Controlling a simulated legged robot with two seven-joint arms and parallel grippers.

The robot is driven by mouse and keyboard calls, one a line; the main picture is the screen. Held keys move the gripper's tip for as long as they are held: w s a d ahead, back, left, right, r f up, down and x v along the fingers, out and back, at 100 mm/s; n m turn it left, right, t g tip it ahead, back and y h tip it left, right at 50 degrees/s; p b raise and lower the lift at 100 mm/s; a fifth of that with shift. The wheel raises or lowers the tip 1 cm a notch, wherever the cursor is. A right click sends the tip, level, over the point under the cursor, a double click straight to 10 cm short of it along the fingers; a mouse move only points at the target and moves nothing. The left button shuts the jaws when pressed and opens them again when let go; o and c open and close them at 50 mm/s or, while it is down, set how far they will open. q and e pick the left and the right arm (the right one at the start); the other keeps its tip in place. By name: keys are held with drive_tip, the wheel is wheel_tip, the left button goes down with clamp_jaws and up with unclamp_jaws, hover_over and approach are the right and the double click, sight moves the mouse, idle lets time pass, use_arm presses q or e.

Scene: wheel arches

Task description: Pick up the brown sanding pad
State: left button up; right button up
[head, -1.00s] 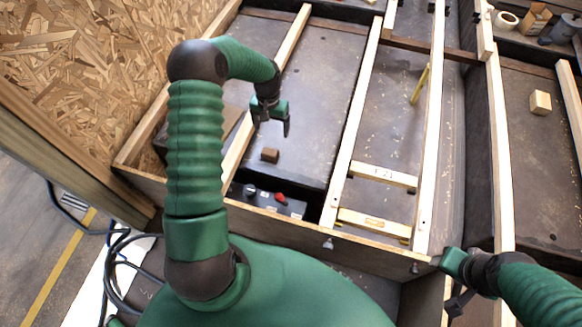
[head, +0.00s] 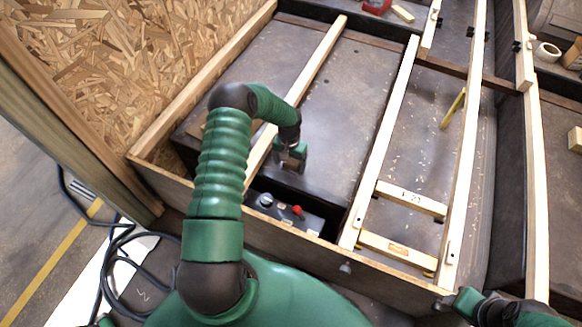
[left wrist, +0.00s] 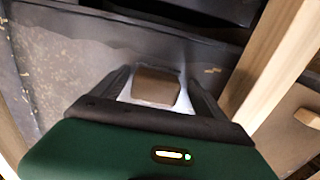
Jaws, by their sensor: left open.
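The brown sanding pad (left wrist: 156,87) is a small brown block on the dark floor panel, seen in the left wrist view. It lies between the two dark fingers of my left gripper (left wrist: 158,76), which is open. In the head view my left gripper (head: 292,160) is low over the panel and mostly hides the pad. Whether the fingers touch the pad cannot be told. My right gripper (head: 452,302) is at the lower right of the head view, by the front board, and its jaws are unclear.
A yellow bar (head: 453,108) lies further right. The dark panel (head: 345,95) behind the gripper is mostly clear.

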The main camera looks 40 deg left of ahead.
use_arm(q)
drive_tip(key=shift+w, duration=0.1)
drive_tip(key=shift+d+r, duration=0.1)
drive_tip(key=shift+r, duration=0.1)
drive_tip(key=shift+d+r, duration=0.25)
drive_tip(key=shift+d, duration=0.1)
drive_tip(key=c, duration=0.5)
drive_tip(key=shift+c, duration=1)
drive_tip(key=shift+a+f, duration=0.15)
drive_tip(key=shift+a, duration=0.1)
drive_tip(key=c, duration=0.7)
drive_tip(key=shift+c, duration=1.1)
drive_tip(key=shift+r+p, duration=0.45)
drive_tip(key=shift+r, duration=0.1)
drive_tip(key=r+p, duration=0.1)
drive_tip(key=s+r, duration=0.1)
drive_tip(key=shift+d+r+p, duration=0.1)
drive_tip(key=shift+r+p, duration=0.25)
drive_tip(key=shift+r, duration=0.05)
drive_tip(key=s+d+r+p, duration=0.1)
drive_tip(key=s+d+p, duration=0.3)
drive_tip(key=s, duration=1)
drive_tip(key=shift+s+d, duration=0.2)
drive_tip(key=shift+d, duration=0.15)
use_arm(e)
drive_tip(key=w+v, duration=0.1)
drive_tip(key=v, duration=0.5)
drive_tip(key=shift+d+r, duration=0.3)
drive_tip(key=shift+w, duration=0.1)
